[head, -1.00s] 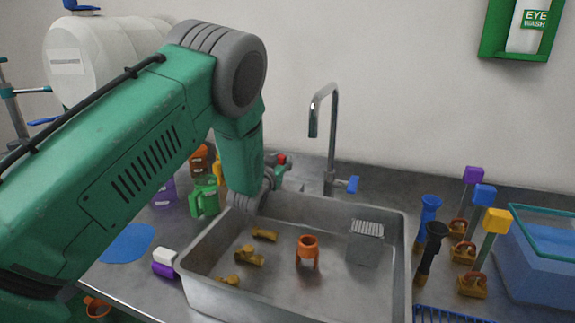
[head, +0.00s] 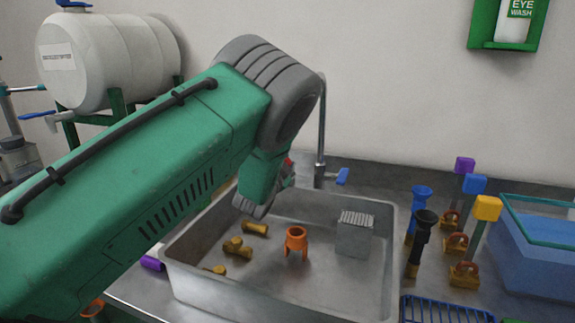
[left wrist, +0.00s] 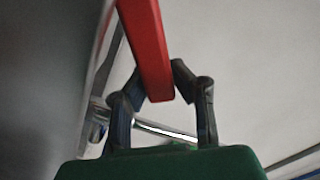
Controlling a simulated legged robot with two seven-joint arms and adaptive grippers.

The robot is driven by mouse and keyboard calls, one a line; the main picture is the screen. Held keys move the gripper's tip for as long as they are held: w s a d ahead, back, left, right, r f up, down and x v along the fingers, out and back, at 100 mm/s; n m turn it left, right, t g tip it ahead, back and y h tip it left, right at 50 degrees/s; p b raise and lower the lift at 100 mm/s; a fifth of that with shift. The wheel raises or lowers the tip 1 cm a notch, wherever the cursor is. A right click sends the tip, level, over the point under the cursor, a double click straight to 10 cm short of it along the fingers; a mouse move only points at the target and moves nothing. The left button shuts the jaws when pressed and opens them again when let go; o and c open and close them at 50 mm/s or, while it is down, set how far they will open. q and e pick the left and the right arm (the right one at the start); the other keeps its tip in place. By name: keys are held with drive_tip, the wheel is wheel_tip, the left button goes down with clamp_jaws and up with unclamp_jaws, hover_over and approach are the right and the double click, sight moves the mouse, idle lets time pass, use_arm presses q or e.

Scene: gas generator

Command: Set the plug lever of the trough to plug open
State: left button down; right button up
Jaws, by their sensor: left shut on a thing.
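The metal trough (head: 335,288) sits in the bench in the head view. A red lever (left wrist: 148,45) runs down between the two dark fingers of my left gripper (left wrist: 158,86) in the left wrist view. The gripper is shut on the lever near its end. In the head view only a small red bit (head: 289,160) shows behind my left arm at the trough's back edge; the arm hides most of the gripper and lever there. My right gripper is in neither view.
An orange piece (head: 297,240), several brass pieces (head: 237,247) and a grey block (head: 355,236) are in the trough. A tap (head: 321,135) stands behind it. Coloured tools (head: 464,215) and a blue tub (head: 540,245) stand at right.

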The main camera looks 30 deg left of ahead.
use_arm(q)
drive_tip(key=shift+s+f, duration=0.1)
drive_tip(key=shift+f, duration=0.25)
drive_tip(key=shift+d+f, duration=0.1)
drive_tip(key=shift+d, duration=0.05)
drive_tip(key=c, duration=1.6)
unclamp_jaws()
drive_tip(key=shift+o, duration=1.2)
drive_tip(key=shift+s, duration=0.1)
drive_tip(key=shift+r, duration=0.25)
drive_tip(key=shift+d, duration=0.1)
drive_tip(key=v, duration=1.2)
